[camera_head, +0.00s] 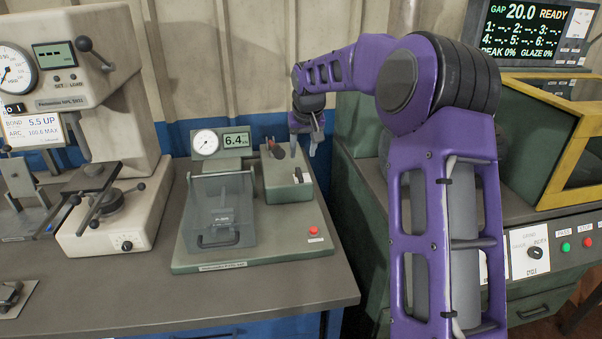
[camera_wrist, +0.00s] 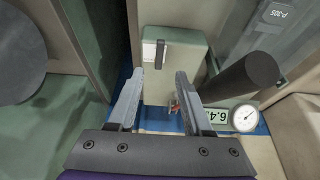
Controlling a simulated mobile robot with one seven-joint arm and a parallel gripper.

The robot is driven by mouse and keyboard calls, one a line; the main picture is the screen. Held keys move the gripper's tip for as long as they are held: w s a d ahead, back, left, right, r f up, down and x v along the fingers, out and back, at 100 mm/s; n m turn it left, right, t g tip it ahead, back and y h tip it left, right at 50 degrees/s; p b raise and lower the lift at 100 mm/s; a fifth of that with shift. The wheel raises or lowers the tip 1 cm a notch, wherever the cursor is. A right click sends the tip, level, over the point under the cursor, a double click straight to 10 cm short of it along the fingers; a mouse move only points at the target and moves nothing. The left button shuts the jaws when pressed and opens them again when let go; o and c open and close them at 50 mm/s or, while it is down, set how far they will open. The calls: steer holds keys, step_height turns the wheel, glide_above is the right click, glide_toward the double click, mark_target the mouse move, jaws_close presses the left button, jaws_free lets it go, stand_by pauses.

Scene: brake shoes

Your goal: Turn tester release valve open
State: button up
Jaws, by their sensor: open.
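The tester stands on a green base plate (camera_head: 270,258) on the bench. Its green valve block (camera_head: 285,183) has a black lever on a white plate (camera_head: 298,175) and a dark knob (camera_head: 277,150) at its top left. My gripper (camera_head: 302,148) is above the block's back right edge, open and empty. In the wrist view my open gripper (camera_wrist: 159,74) points at the block (camera_wrist: 172,85), with its black lever (camera_wrist: 161,54) beyond the fingertips. A small red part (camera_wrist: 174,104) shows beside the right finger; I cannot tell which part is the release valve.
A dial gauge (camera_head: 205,142) and a 6.4 display (camera_head: 237,140) stand behind a clear-lidded box (camera_head: 220,210). A red button (camera_head: 314,230) is at the base's front right. A large cream machine (camera_head: 110,190) stands left; a green cabinet (camera_head: 350,170) is close on the right.

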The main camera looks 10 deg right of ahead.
mark_target(300, 175)
steer(key=x, duration=1)
steer(key=shift+w+b, duration=0.1)
steer(key=shift+b, duration=0.2)
jaws_close()
